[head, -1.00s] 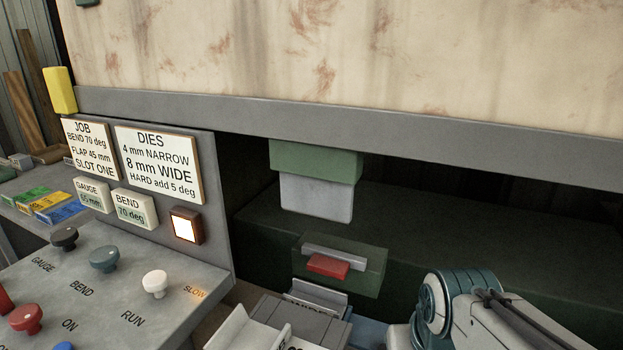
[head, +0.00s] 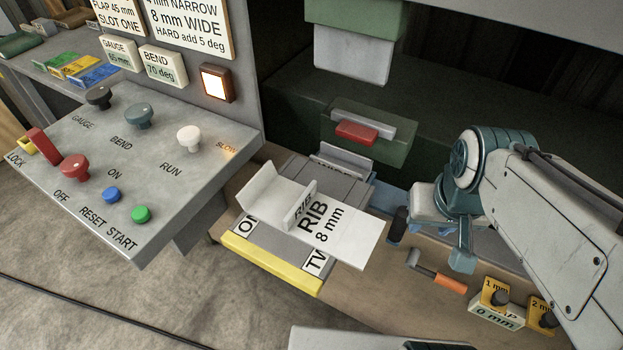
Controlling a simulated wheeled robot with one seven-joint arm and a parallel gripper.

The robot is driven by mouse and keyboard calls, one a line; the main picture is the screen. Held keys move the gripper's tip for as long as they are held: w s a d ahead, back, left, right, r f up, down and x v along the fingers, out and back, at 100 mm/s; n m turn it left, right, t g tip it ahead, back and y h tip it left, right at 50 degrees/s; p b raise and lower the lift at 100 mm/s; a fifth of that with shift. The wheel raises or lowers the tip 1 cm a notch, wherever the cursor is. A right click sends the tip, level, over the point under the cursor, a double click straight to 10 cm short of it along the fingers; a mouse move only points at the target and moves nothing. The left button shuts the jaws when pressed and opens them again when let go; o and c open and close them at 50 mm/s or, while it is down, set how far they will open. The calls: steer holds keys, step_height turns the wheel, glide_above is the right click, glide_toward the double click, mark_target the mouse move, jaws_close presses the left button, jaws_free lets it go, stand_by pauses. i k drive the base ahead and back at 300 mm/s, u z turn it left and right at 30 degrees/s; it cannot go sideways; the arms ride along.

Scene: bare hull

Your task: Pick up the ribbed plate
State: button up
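The ribbed plate (head: 347,237) is a white sheet marked "RIB 8 mm". It has an upturned flap at its left end and an upright rib across it. It lies over a grey bed with a yellow front edge (head: 270,264), partly covering the labels there. My gripper (head: 430,240) is just right of the plate in the picture, apart from it. Its two fingers look spread, with nothing seen between them. The gripper's far side is partly hidden by my own arm.
A control desk (head: 130,160) with knobs and buttons stands at left. The press's grey upper die (head: 352,62) hangs behind the plate, above a red block (head: 356,133). An orange-handled tool (head: 437,278) and yellow-tagged blocks (head: 497,308) lie at front right.

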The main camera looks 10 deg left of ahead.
mark_target(314, 219)
steer(key=z, duration=2.1)
steer(key=k, duration=1)
steer(key=u, duration=1.4)
